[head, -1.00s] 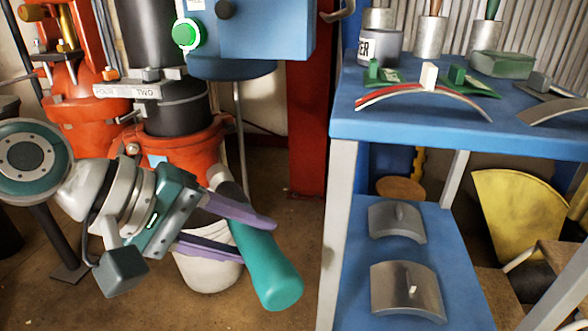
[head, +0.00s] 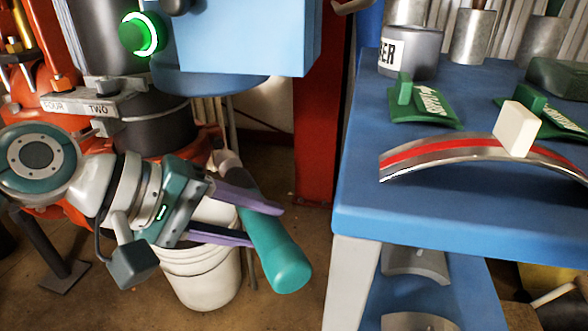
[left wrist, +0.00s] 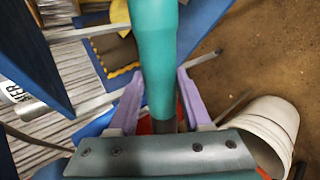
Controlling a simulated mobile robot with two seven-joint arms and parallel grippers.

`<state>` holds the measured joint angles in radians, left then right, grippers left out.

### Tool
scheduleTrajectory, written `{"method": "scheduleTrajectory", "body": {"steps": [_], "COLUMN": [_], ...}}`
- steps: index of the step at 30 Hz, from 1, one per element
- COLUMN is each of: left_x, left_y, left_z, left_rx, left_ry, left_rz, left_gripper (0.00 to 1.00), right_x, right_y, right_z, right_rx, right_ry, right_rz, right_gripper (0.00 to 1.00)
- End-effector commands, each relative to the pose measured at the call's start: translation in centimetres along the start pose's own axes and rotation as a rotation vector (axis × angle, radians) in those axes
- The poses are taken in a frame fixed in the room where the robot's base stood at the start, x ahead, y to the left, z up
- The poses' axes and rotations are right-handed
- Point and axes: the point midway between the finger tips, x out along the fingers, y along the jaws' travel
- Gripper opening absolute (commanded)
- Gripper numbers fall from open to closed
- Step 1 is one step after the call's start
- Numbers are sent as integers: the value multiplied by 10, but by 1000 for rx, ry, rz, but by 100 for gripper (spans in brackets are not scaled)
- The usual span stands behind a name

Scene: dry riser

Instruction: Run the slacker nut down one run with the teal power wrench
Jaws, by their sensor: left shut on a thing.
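The teal power wrench (head: 277,255) is in my left gripper (head: 262,226), between its purple fingers, in front of the pipe. Its rounded teal end tilts down to the right. In the left wrist view the wrench (left wrist: 155,55) runs up between both fingers (left wrist: 160,98), and its other end is hidden. Behind and above is a dark pipe joint with a grey flange (head: 90,103) tagged "FOUR" and "TWO". A nut (head: 98,82) shows on the flange; I cannot tell which nut is slacker. My right gripper is not in view.
A blue bench (head: 450,215) stands at the right with a red-striped curved gauge (head: 450,153), green tags (head: 425,107) and metal cups. A blue box (head: 245,35) with a lit green button (head: 138,35) hangs above. A white bucket (head: 200,277) stands below my gripper.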

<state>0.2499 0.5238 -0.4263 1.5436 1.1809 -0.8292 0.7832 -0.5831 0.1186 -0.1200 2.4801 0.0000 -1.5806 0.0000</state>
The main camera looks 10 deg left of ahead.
Motion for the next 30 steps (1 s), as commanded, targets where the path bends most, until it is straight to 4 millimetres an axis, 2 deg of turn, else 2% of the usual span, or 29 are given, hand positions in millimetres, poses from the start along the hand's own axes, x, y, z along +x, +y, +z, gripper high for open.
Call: {"method": "scheduleTrajectory", "body": {"steps": [2,12,19,30], "left_x": [-2,2,1,-1], "left_y": [4,0,1,3], "left_z": [0,-34,-52,-60], "left_rx": [3,5,5,5], "left_ry": [1,6,5,2], "left_rz": [3,4,3,3], "left_gripper": [0,0,0,0], "right_x": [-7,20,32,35], "right_y": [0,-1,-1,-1], "right_z": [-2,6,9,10], "right_rx": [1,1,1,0], "right_ry": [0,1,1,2], "right_rz": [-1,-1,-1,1], "right_gripper": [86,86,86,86]}}
